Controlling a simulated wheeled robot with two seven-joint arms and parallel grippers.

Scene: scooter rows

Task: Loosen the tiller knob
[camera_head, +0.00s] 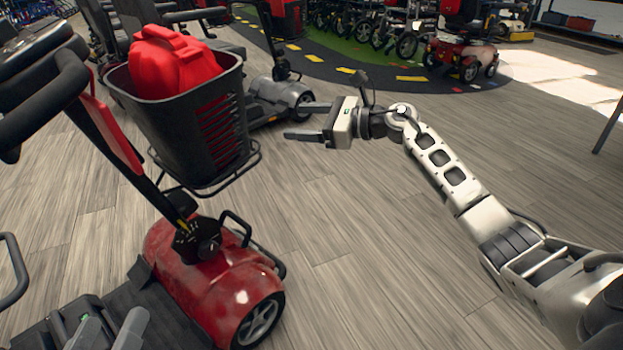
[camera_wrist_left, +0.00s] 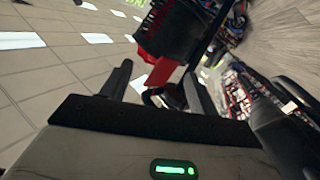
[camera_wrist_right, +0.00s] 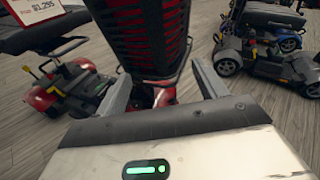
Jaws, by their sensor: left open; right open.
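The red scooter (camera_head: 225,285) stands at the left, its tiller (camera_head: 120,150) leaning up and back to the left. What looks like the black tiller knob (camera_head: 208,246) sits at the tiller's base pivot, above the red front cover. My left gripper (camera_head: 112,308) is at the bottom left, open and empty, below and left of the knob and apart from it.
A black basket (camera_head: 205,125) holding a red object (camera_head: 168,62) hangs on the tiller front, above the knob. A grey scooter (camera_head: 280,92) stands behind it. A small red scooter (camera_head: 462,55) is at the back right. The wooden floor in the middle is clear.

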